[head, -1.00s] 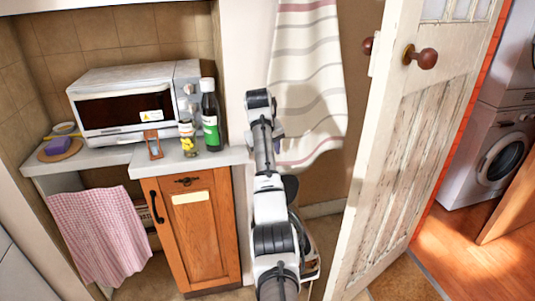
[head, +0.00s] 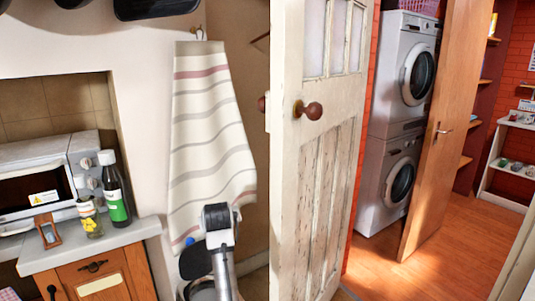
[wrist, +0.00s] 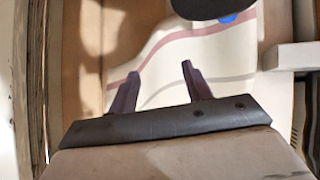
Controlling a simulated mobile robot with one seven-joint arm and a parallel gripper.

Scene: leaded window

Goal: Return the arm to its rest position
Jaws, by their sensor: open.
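My arm (head: 220,245) shows at the bottom middle of the head view, in front of the striped towel (head: 210,130) that hangs on the wall. The fingers are not clear in the head view. In the wrist view my gripper (wrist: 158,85) has its two dark fingers apart, with nothing between them but the towel's cloth (wrist: 165,90) behind. I cannot tell from this view how near the cloth is.
A counter (head: 95,245) with a microwave (head: 30,180), a dark bottle (head: 115,190), a jar (head: 90,218) and a small wooden timer (head: 46,230) stands on the left. A white door (head: 320,150) stands open on the right. Beyond it are stacked washing machines (head: 390,130) and clear floor (head: 440,240).

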